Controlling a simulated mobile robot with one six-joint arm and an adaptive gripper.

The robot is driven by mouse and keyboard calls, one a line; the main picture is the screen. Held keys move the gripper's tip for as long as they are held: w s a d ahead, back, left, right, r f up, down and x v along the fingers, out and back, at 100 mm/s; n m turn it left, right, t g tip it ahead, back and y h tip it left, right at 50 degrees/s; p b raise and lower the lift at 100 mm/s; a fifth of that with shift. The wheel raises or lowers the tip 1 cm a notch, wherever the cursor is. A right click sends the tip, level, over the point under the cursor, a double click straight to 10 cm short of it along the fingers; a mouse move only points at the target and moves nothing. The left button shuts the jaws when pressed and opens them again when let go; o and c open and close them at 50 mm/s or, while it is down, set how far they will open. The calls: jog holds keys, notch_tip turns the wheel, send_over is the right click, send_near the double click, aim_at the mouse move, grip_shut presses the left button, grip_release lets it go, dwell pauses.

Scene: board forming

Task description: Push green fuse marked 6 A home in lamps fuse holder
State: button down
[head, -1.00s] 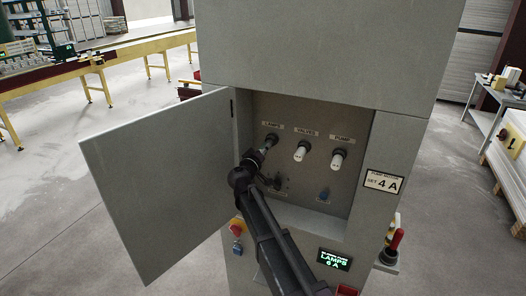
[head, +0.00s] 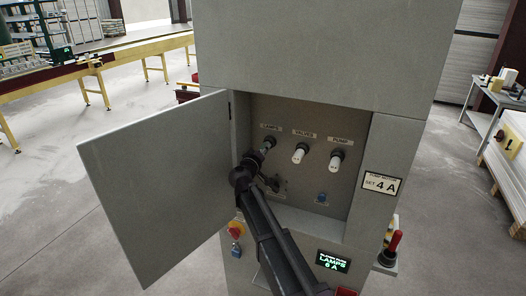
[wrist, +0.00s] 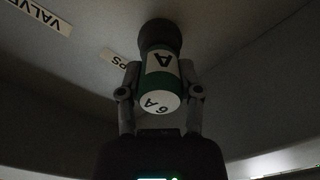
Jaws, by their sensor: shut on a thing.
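The green fuse (wrist: 155,84), white with a green band and marked 6 A, sits between my fingers in the wrist view. Its far end meets the dark round lamps fuse holder (wrist: 158,36), in line with it; how deep it sits I cannot tell. In the head view the lamps holder (head: 270,141) is at the upper left inside the open cabinet, under the LAMPS label (head: 271,127). My gripper (head: 263,152) is at this holder and mostly hides the fuse there. It is shut on the fuse, also in the wrist view (wrist: 160,95).
White fuses stand in the valves holder (head: 300,152) and pump holder (head: 337,159) to the right. The open cabinet door (head: 155,185) is close on the left. A blue knob (head: 321,198) is below. A display (head: 333,261) reads LAMPS 6 A.

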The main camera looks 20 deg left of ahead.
jog(key=shift+w, duration=0.25)
jog(key=shift+c, duration=1)
grip_release()
jog(key=s, duration=1.2)
jog(key=shift+a, duration=0.2)
